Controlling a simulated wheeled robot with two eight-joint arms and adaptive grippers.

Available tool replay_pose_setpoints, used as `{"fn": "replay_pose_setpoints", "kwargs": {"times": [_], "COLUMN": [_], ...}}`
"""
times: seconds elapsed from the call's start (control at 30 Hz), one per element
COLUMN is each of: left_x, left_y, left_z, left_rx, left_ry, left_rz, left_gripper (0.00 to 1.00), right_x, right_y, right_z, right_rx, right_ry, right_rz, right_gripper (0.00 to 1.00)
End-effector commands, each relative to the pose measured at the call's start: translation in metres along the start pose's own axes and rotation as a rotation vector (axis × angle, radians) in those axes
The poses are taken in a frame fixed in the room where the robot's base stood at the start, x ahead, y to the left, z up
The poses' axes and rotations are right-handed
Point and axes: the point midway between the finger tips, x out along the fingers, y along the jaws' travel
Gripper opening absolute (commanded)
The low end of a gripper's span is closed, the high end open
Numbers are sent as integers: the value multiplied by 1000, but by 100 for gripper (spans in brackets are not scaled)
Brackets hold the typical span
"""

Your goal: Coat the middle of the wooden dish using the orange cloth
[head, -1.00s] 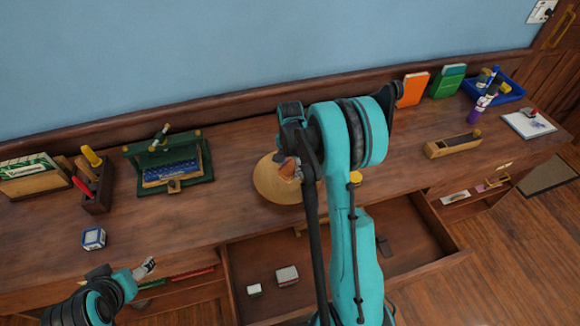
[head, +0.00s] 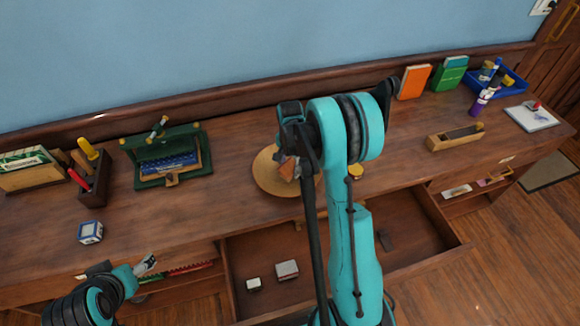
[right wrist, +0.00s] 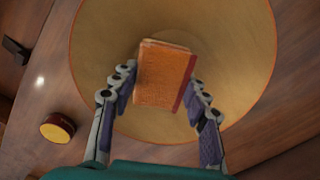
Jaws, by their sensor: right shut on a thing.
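The wooden dish (head: 266,184) is round and pale, and lies on the desk near its front edge, partly hidden by my right arm. In the right wrist view the dish (right wrist: 105,50) fills the upper middle. The orange cloth (right wrist: 163,78) looks like a folded block with a dark red edge. My right gripper (right wrist: 161,90) is shut on it, one finger on each side, over the dish's middle. I cannot tell whether the cloth touches the dish. In the head view the cloth (head: 287,168) shows small beside the wrist. My left gripper (head: 146,264) is at lower left, away from the dish; its jaw state is unclear.
A small yellow-lidded tin (head: 355,171) stands right of the dish. A green stand (head: 165,158) and a tool block (head: 95,180) are on the left. A wooden plane (head: 455,136) lies right. An open drawer (head: 400,228) juts out below the desk front.

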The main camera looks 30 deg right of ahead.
Motion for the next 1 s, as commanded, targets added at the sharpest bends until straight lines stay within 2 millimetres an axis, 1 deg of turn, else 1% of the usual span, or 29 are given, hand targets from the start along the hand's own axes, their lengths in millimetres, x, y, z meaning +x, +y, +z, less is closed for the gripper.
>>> {"fn": "replay_pose_setpoints", "kwargs": {"times": [0.7,0.77,0.87,1.0], "left_x": [10,10,10,10], "left_y": [0,0,0,0], "left_z": [7,7,7,7], "left_rx": [0,0,0,0], "left_ry": [0,0,0,0], "left_rz": [0,0,0,0], "left_gripper": [72,72,72,72], "right_x": [15,14,14,13], "right_y": [0,0,-2,-10], "right_z": [0,0,-1,-6], "right_rx": [0,0,0,0], "right_ry": [0,0,0,0], "right_rz": [0,0,0,0], "right_gripper": [22,22,22,22]}}
